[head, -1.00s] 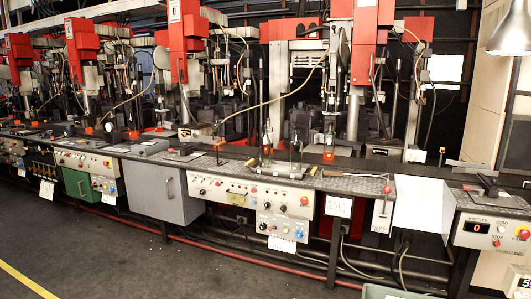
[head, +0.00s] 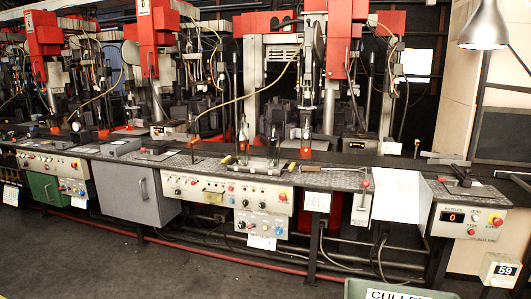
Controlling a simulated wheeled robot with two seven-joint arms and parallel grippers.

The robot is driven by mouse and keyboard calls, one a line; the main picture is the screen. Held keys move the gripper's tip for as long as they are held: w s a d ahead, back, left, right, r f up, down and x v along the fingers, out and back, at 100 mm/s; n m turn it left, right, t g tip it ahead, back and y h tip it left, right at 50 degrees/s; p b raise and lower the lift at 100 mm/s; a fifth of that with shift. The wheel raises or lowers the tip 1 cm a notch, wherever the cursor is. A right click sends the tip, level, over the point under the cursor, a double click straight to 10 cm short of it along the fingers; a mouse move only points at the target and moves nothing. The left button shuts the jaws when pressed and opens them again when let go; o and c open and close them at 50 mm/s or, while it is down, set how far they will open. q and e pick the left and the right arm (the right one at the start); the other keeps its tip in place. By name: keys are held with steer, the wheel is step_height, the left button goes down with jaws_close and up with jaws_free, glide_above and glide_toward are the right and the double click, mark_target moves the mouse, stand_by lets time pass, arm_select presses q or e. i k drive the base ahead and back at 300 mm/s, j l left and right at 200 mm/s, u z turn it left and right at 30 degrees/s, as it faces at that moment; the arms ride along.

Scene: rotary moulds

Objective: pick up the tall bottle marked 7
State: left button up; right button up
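A tall clear bottle (head: 243,143) stands upright on the dark bench (head: 345,178) near the middle of the head view. A second clear glass shape (head: 273,148) stands just right of it. A glowing orange piece (head: 306,138) is farther right, under a red machine head. The markings are too small to read, so I cannot tell which one bears a 7. Neither of my grippers is in view.
Red moulding machines (head: 343,45) line the back of the bench. Control panels (head: 229,196) and a grey cabinet (head: 138,188) form its front. A bin marked CULLE (head: 400,291) is at the bottom edge. A lamp (head: 484,25) hangs upper right. The floor (head: 150,265) in front is clear.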

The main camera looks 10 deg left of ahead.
mark_target(241, 139)
steer(key=i+j+z, duration=0.15)
steer(key=j, duration=0.2)
steer(key=i+j+z, duration=0.2)
steer(key=j+z, duration=0.15)
steer(key=j, duration=0.3)
steer(key=i+j, duration=0.1)
steer(key=j, duration=0.35)
steer(key=i+j+z, duration=0.1)
steer(key=j, duration=0.35)
steer(key=i+j+z, duration=0.1)
steer(key=j, duration=0.4)
steer(key=i+j, duration=0.15)
steer(key=j, duration=0.3)
steer(key=j+z, duration=0.1)
steer(key=j, duration=0.4)
steer(key=i+j, duration=0.1)
steer(key=j, duration=0.4)
steer(key=i+j, duration=0.1)
steer(key=j, duration=0.35)
steer(key=i+j, duration=0.1)
steer(key=j, duration=0.4)
